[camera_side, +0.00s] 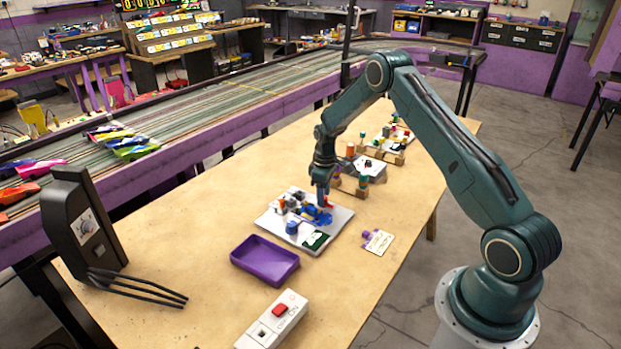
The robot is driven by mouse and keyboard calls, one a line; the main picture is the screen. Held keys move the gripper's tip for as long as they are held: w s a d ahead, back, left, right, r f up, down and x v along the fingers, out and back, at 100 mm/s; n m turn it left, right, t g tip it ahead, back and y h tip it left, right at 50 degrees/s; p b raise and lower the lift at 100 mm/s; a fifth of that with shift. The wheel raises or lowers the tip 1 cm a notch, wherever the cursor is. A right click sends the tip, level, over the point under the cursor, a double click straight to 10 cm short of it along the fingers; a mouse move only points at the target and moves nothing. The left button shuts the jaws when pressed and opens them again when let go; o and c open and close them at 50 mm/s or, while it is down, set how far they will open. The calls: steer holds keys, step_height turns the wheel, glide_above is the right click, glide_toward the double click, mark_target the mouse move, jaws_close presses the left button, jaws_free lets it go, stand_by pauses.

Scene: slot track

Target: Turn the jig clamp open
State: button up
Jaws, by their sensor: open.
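The jig is a pale plate (268,220) in the middle of the wooden table. Small grey and white blocks (293,197), a blue piece (318,215), a blue round knob (292,228) and a dark green patch (316,240) are on it. My gripper (322,204) points down over the plate's far right part, close to the blue piece. It is open; whether it touches anything cannot be told at this size. The clamp itself cannot be picked out clearly among the small parts, and the fingers partly hide what lies behind them.
A purple tray (264,262) and a white box with a red switch (272,322) stand nearer. A small card with a purple part (378,242) lies at right. Blocks with coloured pegs (371,168) stand behind my gripper. A black device (82,222) is at left.

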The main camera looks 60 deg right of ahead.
step_height(320, 180, up, 13)
stand_by(0.6)
steer(key=s+a+r+t, duration=0.1)
steer(key=s+a+r, duration=0.3)
steer(key=a+r, duration=0.15)
steer(key=s+a+r+m+t, duration=0.1)
steer(key=s+a+r, duration=0.25)
steer(key=r, duration=0.35)
steer(key=s+a+r+t, duration=0.1)
steer(key=s+a+r, duration=0.2)
steer(key=a+r, duration=0.3)
steer(key=s+a+r+m+t, duration=0.1)
steer(key=s+a, duration=0.3)
steer(key=s, duration=0.6)
steer(key=s+a+r+m+t, duration=0.1)
steer(key=s+a, duration=0.3)
steer(key=s, duration=0.7)
steer(key=shift+s+a+r+t, duration=0.15)
steer(key=shift+a+r+t, duration=0.15)
steer(key=shift+a, duration=0.1)
